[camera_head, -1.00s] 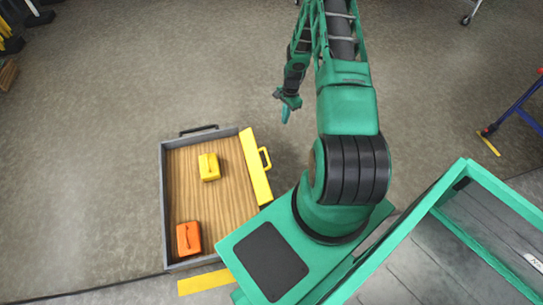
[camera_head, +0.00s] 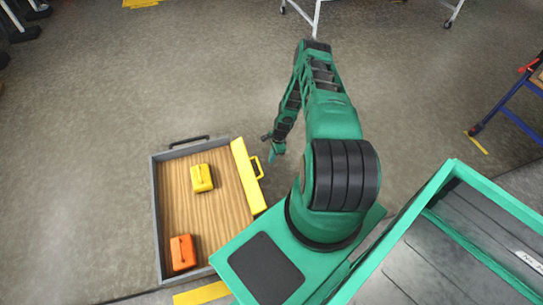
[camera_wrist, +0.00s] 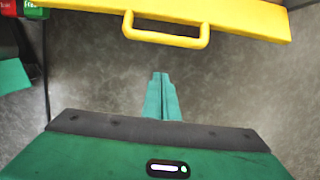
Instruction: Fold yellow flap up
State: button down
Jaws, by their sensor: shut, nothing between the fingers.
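The yellow flap (camera_head: 247,176) runs along the right side of a grey tray (camera_head: 156,215) and has a yellow loop handle (camera_head: 257,167) on its outer edge. In the wrist view the flap (camera_wrist: 235,17) crosses the top with its handle (camera_wrist: 166,40) hanging toward my fingers. My gripper (camera_head: 275,156) is in the air just right of the handle. In the wrist view its teal fingertips (camera_wrist: 160,76) are together with nothing between them, below the handle and apart from it in the picture. The flap's exact tilt is hard to tell.
The tray's wood floor (camera_head: 218,217) holds a yellow block (camera_head: 202,178) and an orange block (camera_head: 183,252). A dark handle (camera_head: 189,141) is on its far side. A green-framed cart (camera_head: 450,240) stands at the right. The floor beyond the tray is clear.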

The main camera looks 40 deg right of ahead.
jog(key=shift+w+a+f, duration=0.3)
jog(key=shift+a+f, duration=0.15)
jog(key=shift+a, duration=0.25)
jog(key=shift+w+a+f, duration=0.3)
jog(key=shift+a+f, duration=0.15)
jog(key=shift+a, duration=0.25)
jog(key=shift+w+a+f, duration=0.3)
jog(key=shift+a+f, duration=0.15)
jog(key=shift+a, duration=0.25)
jog(key=shift+d, duration=0.1)
